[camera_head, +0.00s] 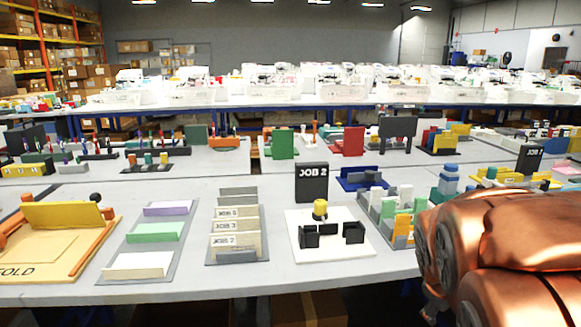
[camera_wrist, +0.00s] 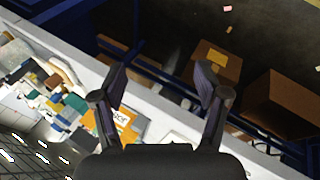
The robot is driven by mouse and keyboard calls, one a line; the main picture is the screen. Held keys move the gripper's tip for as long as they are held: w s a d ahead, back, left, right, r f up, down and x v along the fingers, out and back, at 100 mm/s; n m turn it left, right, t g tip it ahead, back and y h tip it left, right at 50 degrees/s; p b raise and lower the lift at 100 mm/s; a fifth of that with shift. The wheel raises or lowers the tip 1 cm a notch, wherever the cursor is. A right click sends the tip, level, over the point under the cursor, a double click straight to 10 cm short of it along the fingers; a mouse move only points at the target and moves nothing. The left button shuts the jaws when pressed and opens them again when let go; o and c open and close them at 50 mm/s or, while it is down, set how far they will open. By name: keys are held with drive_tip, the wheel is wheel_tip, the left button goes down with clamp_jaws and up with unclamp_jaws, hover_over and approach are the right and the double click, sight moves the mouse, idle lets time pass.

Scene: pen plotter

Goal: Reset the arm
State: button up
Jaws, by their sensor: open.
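My arm (camera_head: 510,250) fills the lower right of the head view, copper coloured, in front of the table's right part. My gripper shows in the wrist view (camera_wrist: 160,85) with its two dark fingers spread apart. It is open and nothing is between the fingertips. Beyond the fingers are the table edge, the floor and some boxes. In the head view the fingers cannot be made out.
The white table (camera_head: 190,297) holds a JOB 2 sign (camera_head: 312,183), a white plate with black blocks (camera_head: 328,250), card racks (camera_head: 237,240) and a yellow-orange fixture (camera_head: 62,215). Cardboard boxes (camera_wrist: 285,105) stand below. More tables run behind.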

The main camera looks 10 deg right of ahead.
drive_tip(key=s+a+f+m+g+y, duration=0.2)
drive_tip(key=s+a+f+g+y, duration=0.1)
drive_tip(key=s+a, duration=0.75)
drive_tip(key=s+a+f+m+g+y, duration=0.1)
drive_tip(key=s+a+f+g+y, duration=0.15)
drive_tip(key=s+a, duration=0.8)
wheel_tip(320, 180, up, 23)
drive_tip(key=p, duration=2.1)
drive_tip(key=shift+d+p, duration=0.2)
drive_tip(key=shift+p, duration=0.2)
